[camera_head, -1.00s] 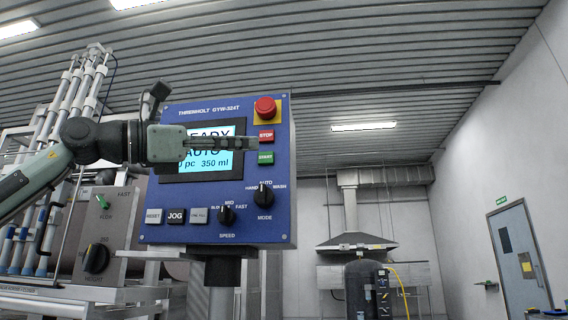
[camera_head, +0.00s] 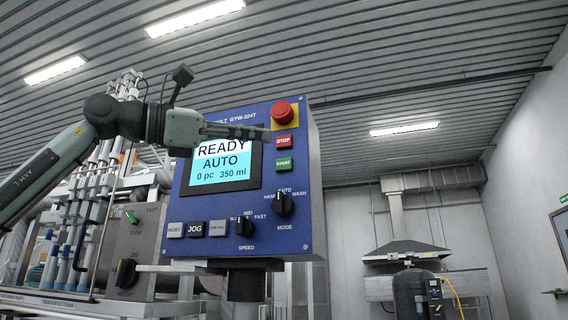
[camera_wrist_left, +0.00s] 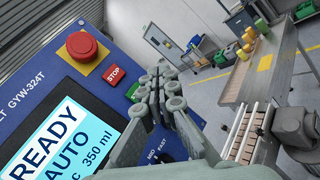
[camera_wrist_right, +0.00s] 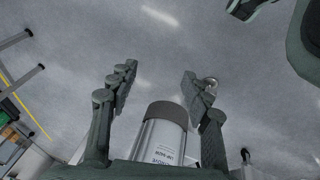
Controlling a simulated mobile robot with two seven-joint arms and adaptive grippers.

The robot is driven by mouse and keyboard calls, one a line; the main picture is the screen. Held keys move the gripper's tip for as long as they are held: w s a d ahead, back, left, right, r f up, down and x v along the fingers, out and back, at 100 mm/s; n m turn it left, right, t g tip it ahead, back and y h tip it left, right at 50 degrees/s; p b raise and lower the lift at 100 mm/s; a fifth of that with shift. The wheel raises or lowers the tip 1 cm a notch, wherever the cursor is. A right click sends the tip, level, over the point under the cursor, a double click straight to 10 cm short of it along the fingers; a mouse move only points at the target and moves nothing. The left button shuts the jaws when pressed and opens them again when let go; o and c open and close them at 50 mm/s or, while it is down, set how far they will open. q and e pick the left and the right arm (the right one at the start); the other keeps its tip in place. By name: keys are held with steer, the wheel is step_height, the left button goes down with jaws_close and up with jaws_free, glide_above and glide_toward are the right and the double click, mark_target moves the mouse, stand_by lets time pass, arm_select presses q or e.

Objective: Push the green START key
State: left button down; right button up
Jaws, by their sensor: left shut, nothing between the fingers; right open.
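The green START key (camera_head: 284,164) is on the blue control panel (camera_head: 215,205), right of the display and below the red STOP key (camera_head: 284,142). In the left wrist view the START key (camera_wrist_left: 132,91) is partly hidden behind the fingers. My left gripper (camera_head: 266,133) is shut and empty. In the head view its fingertips lie up and left of START, near the upper left of STOP. I cannot tell their gap to the panel face. My right gripper (camera_wrist_right: 160,78) is open and empty in the right wrist view, away from the panel.
A red mushroom button (camera_head: 282,112) on a yellow plate sits just above STOP. The display (camera_head: 221,165) reads READY, AUTO. The mode knob (camera_head: 283,204), speed knob (camera_head: 244,227) and JOG key (camera_head: 195,229) are lower down. A conveyor (camera_wrist_left: 250,125) stands right in the left wrist view.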

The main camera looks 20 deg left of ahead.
arm_select(q)
steer(key=p, duration=0.4)
glide_toward(290, 160)
steer(key=shift+s+d+x, duration=0.15)
steer(key=shift+x, duration=0.75)
steer(key=shift+s+d+x, duration=0.15)
steer(key=shift+x, duration=0.75)
steer(key=shift+s+d+x, duration=0.1)
steer(key=shift+s+x, duration=0.05)
steer(key=shift+x, duration=0.75)
arm_select(e)
step_height(290, 160, down, 8)
steer(key=shift+w+a+f, duration=0.15)
steer(key=shift+w+f, duration=0.05)
steer(key=shift+w, duration=0.05)
steer(key=shift+s, duration=0.1)
arm_select(q)
steer(key=shift+w, duration=0.4)
arm_select(e)
steer(key=shift+r, duration=0.3)
